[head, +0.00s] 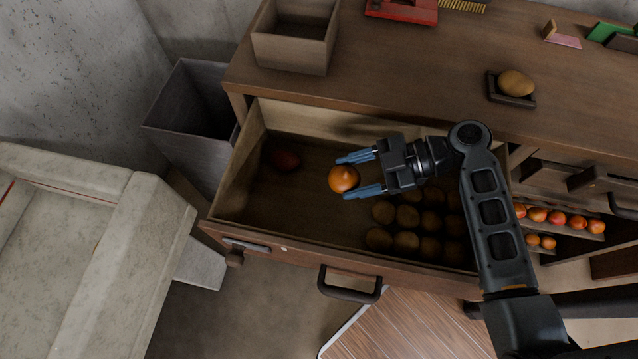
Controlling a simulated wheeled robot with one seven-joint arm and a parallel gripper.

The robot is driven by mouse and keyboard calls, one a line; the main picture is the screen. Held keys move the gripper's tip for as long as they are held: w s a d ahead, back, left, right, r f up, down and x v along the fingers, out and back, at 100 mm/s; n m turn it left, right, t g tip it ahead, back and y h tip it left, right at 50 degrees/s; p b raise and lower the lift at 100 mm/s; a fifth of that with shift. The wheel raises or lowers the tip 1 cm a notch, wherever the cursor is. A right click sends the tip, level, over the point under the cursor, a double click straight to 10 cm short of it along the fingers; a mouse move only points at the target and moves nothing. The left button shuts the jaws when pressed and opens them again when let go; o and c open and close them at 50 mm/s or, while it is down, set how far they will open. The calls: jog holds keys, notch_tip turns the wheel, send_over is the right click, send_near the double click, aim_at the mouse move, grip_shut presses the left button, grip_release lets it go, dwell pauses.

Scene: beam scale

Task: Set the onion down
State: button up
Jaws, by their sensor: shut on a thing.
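An orange-brown onion (343,178) is at the tips of my gripper (362,174), between its two blue fingers. The gripper is shut on it, with the fingers pointing left. The onion is over the open wooden drawer (290,247); its exact height above the drawer floor is hard to tell. Several brown round things (407,216), like potatoes, sit in rows at the right of the drawer, partly hidden by my arm.
An empty wooden box (295,45) and a small tray (497,92) with a potato-like thing (516,83) stand on the counter. A grey bin (180,110) stands left of the drawer. Several orange-red things (560,218) sit at the right.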

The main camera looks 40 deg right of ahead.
jog(key=shift+w+a+f+p, duration=0.25)
jog(key=shift+w+a+f, duration=0.35)
jog(key=shift+a+f, duration=0.55)
jog(key=shift+w+a+f+p, duration=0.3)
jog(key=shift+w+a+f, duration=0.35)
jog(key=shift+f, duration=0.85)
jog(key=shift+w+a+f+p, duration=0.25)
jog(key=shift+w+a+f, duration=0.3)
jog(key=shift+a+f, duration=0.65)
jog(key=shift+d+f, duration=0.15)
jog(key=shift+d, duration=0.05)
jog(key=shift+f+b, duration=0.35)
jog(key=shift+b, duration=0.15)
